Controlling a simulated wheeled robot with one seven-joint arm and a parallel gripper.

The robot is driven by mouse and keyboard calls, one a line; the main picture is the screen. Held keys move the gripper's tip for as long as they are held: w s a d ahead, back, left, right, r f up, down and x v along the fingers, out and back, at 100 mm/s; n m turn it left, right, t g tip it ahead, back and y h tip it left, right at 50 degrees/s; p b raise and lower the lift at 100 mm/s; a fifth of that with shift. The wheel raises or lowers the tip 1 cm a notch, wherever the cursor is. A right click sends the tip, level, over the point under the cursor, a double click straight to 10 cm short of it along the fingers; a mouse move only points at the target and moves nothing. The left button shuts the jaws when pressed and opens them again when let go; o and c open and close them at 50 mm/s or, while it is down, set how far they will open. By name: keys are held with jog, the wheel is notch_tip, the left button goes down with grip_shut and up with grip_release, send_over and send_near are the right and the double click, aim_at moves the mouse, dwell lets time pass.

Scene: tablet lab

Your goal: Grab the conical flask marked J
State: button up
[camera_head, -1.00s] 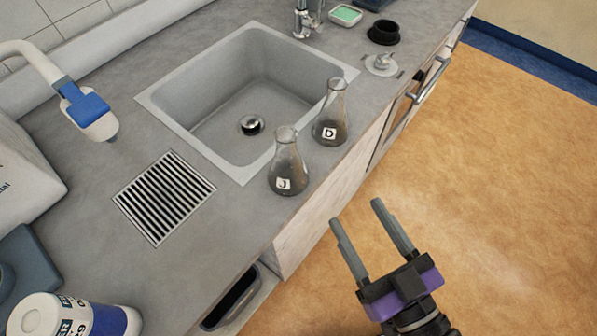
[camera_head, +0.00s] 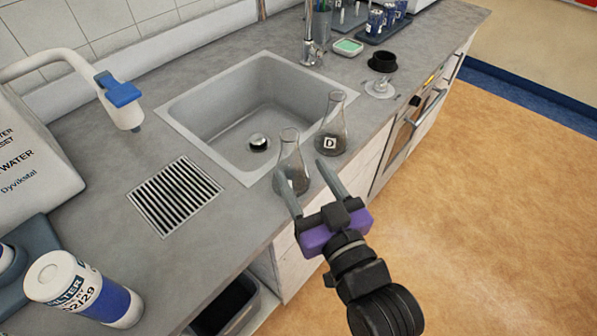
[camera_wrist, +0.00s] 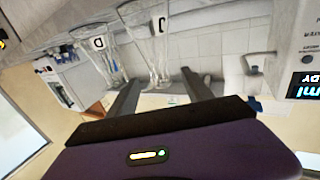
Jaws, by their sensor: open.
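The sink (camera_head: 188,108) lies behind the flasks. A drain grate (camera_head: 175,193) is at the left, with a labelled bottle (camera_head: 82,290) in front. A black-topped item (camera_head: 381,72) stands at the right. Floor (camera_head: 480,220) in front is clear.

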aim_at(293, 154)
jog(key=shift+p+x, duration=0.65)
jog(key=shift+x, duration=3.2)
grip_shut()
